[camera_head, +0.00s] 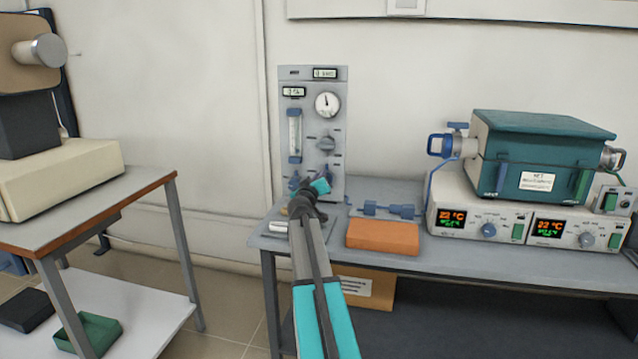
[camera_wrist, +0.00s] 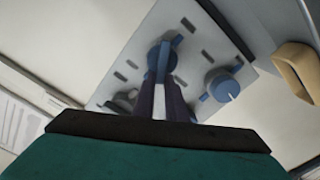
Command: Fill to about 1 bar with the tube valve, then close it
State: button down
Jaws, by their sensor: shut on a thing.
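The grey gas panel (camera_head: 312,100) stands upright on the bench against the wall. It carries a round white pressure gauge (camera_head: 327,104), a glass flow tube (camera_head: 295,130) and several valves. The gauge needle points roughly upward; its scale is too small to read. My gripper (camera_head: 318,187) is at the panel's lower part and hides some of it. In the wrist view, my gripper's dark fingers (camera_wrist: 160,92) are shut on a blue valve handle (camera_wrist: 163,52). Another blue knob (camera_wrist: 222,86) sits to its right, apart from the fingers. I cannot tell whether the held valve is open or closed.
An orange-brown block (camera_head: 382,237) and blue fittings (camera_head: 388,210) lie on the bench right of the panel. A teal muffle furnace (camera_head: 535,150) stands on controllers showing 22 °C further right. A separate table (camera_head: 85,210) stands at left, with a floor gap between.

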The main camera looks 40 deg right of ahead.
jog(key=n, duration=0.4)
jog(key=f+n, duration=0.1)
jog(key=n, duration=0.3)
jog(key=f+n+b, duration=0.1)
jog(key=n, duration=0.2)
jog(key=shift+w+n, duration=0.3)
jog(key=shift+n, duration=0.1)
dwell(0.3)
jog(key=c, duration=1.8)
grip_release()
jog(key=shift+w+a+f, duration=0.1)
jog(key=shift+a, duration=0.2)
